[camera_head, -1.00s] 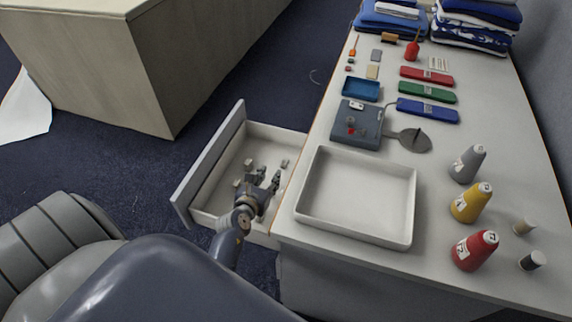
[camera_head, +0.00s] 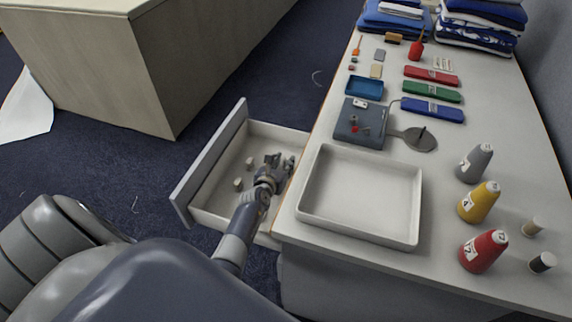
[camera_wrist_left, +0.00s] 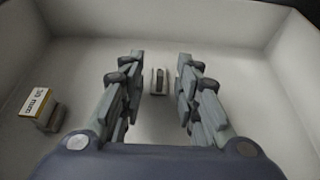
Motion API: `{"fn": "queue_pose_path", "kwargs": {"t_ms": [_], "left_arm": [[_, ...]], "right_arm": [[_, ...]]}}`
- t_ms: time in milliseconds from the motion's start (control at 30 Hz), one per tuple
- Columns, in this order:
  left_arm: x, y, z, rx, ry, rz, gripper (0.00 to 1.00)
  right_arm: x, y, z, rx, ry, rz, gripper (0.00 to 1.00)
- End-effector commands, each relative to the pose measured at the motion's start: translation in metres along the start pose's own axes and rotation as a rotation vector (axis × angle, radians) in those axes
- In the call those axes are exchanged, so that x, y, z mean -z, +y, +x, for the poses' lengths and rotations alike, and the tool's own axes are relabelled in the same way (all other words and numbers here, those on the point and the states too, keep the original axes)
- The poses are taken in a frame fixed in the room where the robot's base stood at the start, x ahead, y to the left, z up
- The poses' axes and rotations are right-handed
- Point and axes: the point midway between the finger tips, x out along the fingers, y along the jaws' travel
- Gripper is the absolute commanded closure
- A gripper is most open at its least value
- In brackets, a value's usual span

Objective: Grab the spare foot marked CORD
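My left gripper (camera_head: 279,162) is inside the open drawer (camera_head: 214,178), pointing down toward its table-side end. In the left wrist view the fingers (camera_wrist_left: 160,62) are open, with a small grey-and-white metal piece (camera_wrist_left: 160,82) on the drawer floor seen in the gap between them, not gripped. Another piece, a block with a yellow-edged white label (camera_wrist_left: 38,103), lies left of the fingers; I cannot read its label surely. In the head view, two small pieces (camera_head: 250,162) (camera_head: 238,184) lie left of the gripper. No CORD marking is legible. My right gripper is not in view.
The drawer's walls surround the gripper closely. The table edge is just right of it, with an empty white tray (camera_head: 312,226) on top.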

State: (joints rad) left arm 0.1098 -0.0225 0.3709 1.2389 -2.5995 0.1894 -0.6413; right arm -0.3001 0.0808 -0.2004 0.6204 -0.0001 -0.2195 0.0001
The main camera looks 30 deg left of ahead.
Motion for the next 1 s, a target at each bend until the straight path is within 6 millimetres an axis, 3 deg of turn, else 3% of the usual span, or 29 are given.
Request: {"fn": "queue_pose_path", "kwargs": {"t_ms": [233,367,400,867,1000], "left_arm": [[0.000,0.000,0.001,0.000,0.001,0.000,0.70],[0.000,0.000,0.001,0.001,0.001,0.000,0.97],[0.000,0.000,0.001,0.001,0.001,0.000,1.00],[0.001,-0.001,0.001,0.001,0.002,-0.001,1.00],[-0.013,-0.001,-0.004,0.001,-0.001,-0.003,1.00]], "right_arm": [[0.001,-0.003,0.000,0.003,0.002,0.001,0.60],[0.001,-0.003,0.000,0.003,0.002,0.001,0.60],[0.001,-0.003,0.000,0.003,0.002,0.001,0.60],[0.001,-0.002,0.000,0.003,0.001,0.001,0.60],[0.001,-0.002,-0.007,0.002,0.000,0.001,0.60]]}}
